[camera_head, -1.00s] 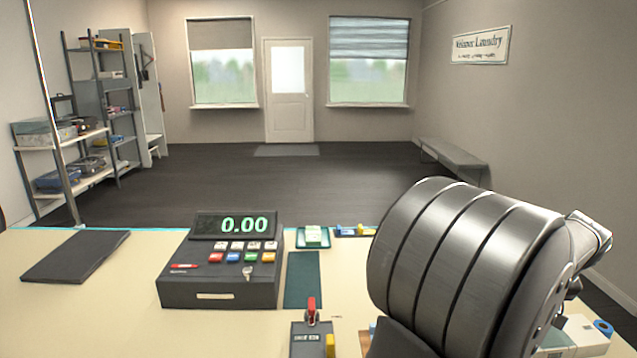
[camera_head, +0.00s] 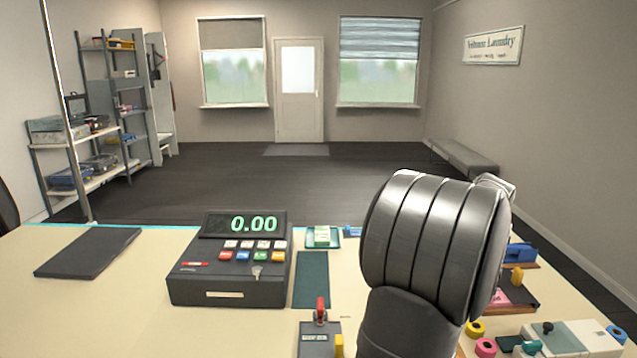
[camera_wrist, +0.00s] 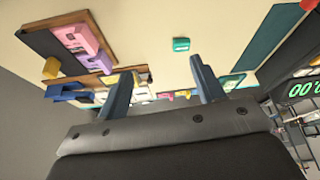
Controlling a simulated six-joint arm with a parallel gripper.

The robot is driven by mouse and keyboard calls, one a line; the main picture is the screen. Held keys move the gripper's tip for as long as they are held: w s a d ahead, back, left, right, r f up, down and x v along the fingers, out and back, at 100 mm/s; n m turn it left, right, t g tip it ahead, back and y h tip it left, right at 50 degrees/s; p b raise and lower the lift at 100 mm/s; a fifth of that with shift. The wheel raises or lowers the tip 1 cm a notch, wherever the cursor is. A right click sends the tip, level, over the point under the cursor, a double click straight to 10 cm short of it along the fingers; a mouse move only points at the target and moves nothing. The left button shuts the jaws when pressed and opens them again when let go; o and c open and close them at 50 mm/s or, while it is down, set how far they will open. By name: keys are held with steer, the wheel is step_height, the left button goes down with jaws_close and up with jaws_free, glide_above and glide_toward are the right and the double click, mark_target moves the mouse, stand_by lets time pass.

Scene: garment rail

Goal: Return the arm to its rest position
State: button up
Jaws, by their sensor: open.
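My arm's ribbed grey link (camera_head: 425,235) stands over the right part of the counter in the head view and hides the counter behind it. My gripper (camera_wrist: 160,84) shows in the wrist view with its two blue-grey fingers spread wide apart. Nothing is held between the fingers. The fingers are over the cream counter (camera_wrist: 150,35), with small coloured items beyond their tips. The gripper itself is not clearly visible in the head view.
A cash register (camera_head: 230,262) showing 0.00 stands left of my arm, with a dark folder (camera_head: 88,252) farther left. A red-handled device (camera_head: 320,325) is at the front. Tape rolls (camera_head: 486,347), a wooden tray (camera_head: 515,297) and a blue dispenser (camera_head: 520,254) lie on the right.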

steer(key=w+a+n, duration=0.2)
steer(key=w+a, duration=0.3)
steer(key=a, duration=0.4)
steer(key=w+a+n+y, duration=0.1)
steer(key=w+a+n, duration=0.1)
steer(key=w+a, duration=0.4)
steer(key=shift+w+a+r+g+y, duration=0.15)
steer(key=shift+w+a+g+y, duration=0.15)
steer(key=shift+a, duration=1.6)
steer(key=s+d+m, duration=0.1)
steer(key=s+d, duration=0.4)
steer(key=d, duration=0.3)
steer(key=s+d+m+h, duration=0.1)
steer(key=s+d+m, duration=0.1)
steer(key=s+d, duration=0.3)
steer(key=d, duration=0.4)
steer(key=shift+s+d+m, duration=0.25)
steer(key=shift+m, duration=0.05)
steer(key=shift+w+a, duration=0.1)
